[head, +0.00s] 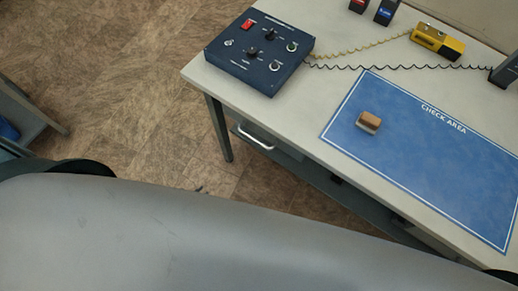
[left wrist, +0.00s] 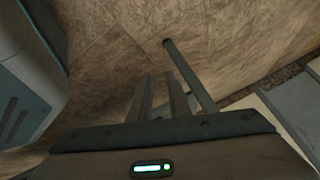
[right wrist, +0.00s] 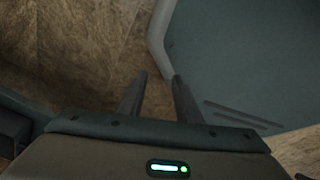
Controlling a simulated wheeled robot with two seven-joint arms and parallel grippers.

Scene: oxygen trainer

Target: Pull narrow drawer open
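The narrow drawer (head: 285,150) sits under the left end of the worktable, with a pale bar handle (head: 254,137) on its front. I cannot see any gap that shows it pulled out. Small dark tips of my left gripper (head: 201,189) show over the floor, apart from the handle and to its lower left. In the left wrist view my left gripper (left wrist: 160,77) has a gap between its fingers and nothing in it. My right gripper (right wrist: 158,75) is also open and empty in the right wrist view; the head view does not clearly show it.
The worktable (head: 215,83) has a dark leg (head: 217,128) left of the handle. On top are a blue control box (head: 260,58), a yellow device (head: 437,41) and a blue check-area mat (head: 420,150) with a small brown-topped block (head: 369,121).

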